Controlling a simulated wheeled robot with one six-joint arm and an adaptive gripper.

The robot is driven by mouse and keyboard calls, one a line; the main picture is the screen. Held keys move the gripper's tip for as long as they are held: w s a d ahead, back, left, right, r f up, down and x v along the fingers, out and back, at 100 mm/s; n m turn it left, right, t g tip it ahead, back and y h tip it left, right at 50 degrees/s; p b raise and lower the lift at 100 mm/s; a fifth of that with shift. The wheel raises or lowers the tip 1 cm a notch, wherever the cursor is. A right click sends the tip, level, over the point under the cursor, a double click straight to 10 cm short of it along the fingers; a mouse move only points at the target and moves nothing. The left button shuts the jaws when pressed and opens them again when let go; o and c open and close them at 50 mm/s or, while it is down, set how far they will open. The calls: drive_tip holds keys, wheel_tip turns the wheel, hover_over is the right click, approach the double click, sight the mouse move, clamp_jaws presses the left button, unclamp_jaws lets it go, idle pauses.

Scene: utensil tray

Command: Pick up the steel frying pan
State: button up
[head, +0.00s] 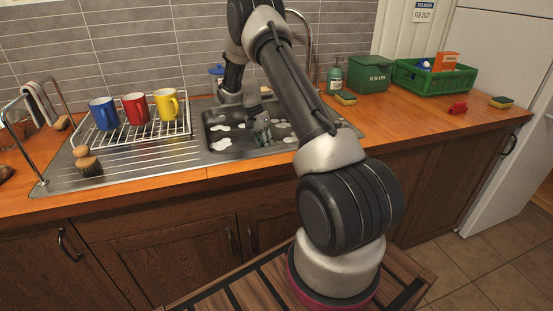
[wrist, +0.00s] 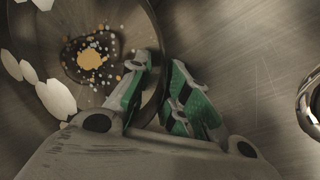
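The steel frying pan (wrist: 45,50) fills the left of the wrist view. Its round, dull inside has a dark burnt patch with orange and pale specks, and white foam patches lie at its left. My gripper (wrist: 161,64), grey with green finger parts, straddles the pan's rim, one finger inside and one outside. The fingers are drawn close together with the rim between them, seemingly shut on it. In the head view my gripper (head: 262,132) reaches down into the sink (head: 222,152). I cannot make out the pan clearly there, nor its handle in either view.
Left of the sink, a wire rack (head: 140,136) holds blue, red and yellow mugs; a wooden brush (head: 88,161) is in front. At right are a soap bottle (head: 335,76), a green scraps bin (head: 370,74), a green crate (head: 435,79) and sponges. A metal ring-like edge (wrist: 310,106) shows in the wrist view.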

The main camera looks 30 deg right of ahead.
clamp_jaws()
idle(0.3)
